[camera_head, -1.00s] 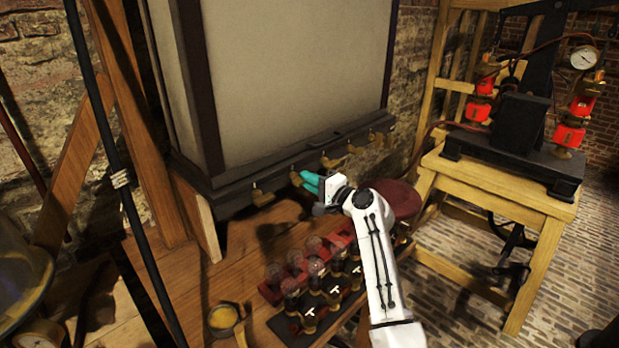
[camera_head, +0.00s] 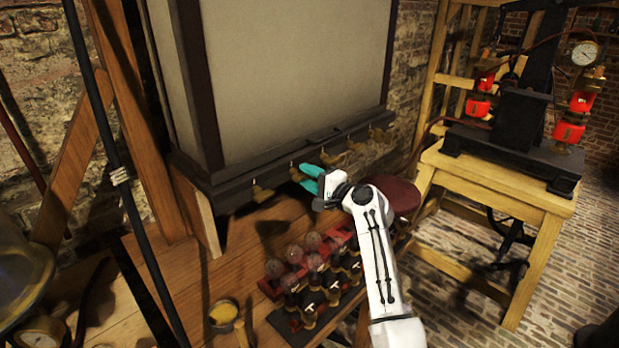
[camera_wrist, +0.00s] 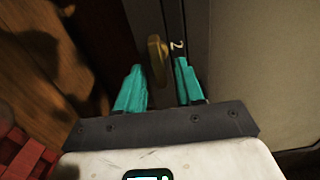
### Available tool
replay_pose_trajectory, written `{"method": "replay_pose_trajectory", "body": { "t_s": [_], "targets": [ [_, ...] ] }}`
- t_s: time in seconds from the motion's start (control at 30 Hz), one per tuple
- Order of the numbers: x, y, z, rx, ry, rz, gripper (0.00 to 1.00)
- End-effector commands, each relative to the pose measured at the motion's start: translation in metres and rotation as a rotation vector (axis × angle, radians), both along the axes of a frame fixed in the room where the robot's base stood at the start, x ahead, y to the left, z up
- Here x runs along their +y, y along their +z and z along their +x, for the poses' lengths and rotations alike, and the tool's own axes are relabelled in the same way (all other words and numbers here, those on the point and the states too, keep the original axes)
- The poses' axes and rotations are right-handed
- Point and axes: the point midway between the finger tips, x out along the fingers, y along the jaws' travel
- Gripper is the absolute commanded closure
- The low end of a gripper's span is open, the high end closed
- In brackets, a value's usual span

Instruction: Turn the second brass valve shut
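The second brass valve (camera_wrist: 156,58) shows edge-on in the wrist view, beside a white "2" on the dark rail (camera_wrist: 173,20). In the head view it is a small brass shape (camera_head: 295,173) on the rail under the large pale panel, partly beside my fingers. My gripper (camera_head: 304,177) has its teal fingers spread. In the wrist view, the fingertips (camera_wrist: 160,67) stand on either side of the valve's near end, with visible gaps to both fingers. I cannot tell whether the valve handle is turned open or shut.
More brass valves line the rail, one to the left (camera_head: 262,193) and several to the right (camera_head: 356,146). Glass jars (camera_head: 312,262) stand in racks on the wooden bench below my arm. A dark red round seat (camera_head: 402,197) is just right of my arm.

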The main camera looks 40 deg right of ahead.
Motion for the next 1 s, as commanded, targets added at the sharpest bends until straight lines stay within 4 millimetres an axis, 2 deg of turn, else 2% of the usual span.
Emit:
{"method": "replay_pose_trajectory", "body": {
  "t_s": [0.17,0.27,0.7,0.83,1.0],
  "targets": [
    [0.0,0.0,-0.002,0.0,0.0,-0.001,0.63],
    [-0.001,-0.001,-0.01,-0.001,-0.001,-0.002,0.63],
    [-0.004,-0.002,-0.088,0.0,-0.002,-0.001,0.63],
    [-0.004,-0.001,-0.101,0.0,-0.001,-0.001,0.63],
    [-0.004,0.0,-0.108,0.0,0.0,0.0,0.63]
  ]
}}
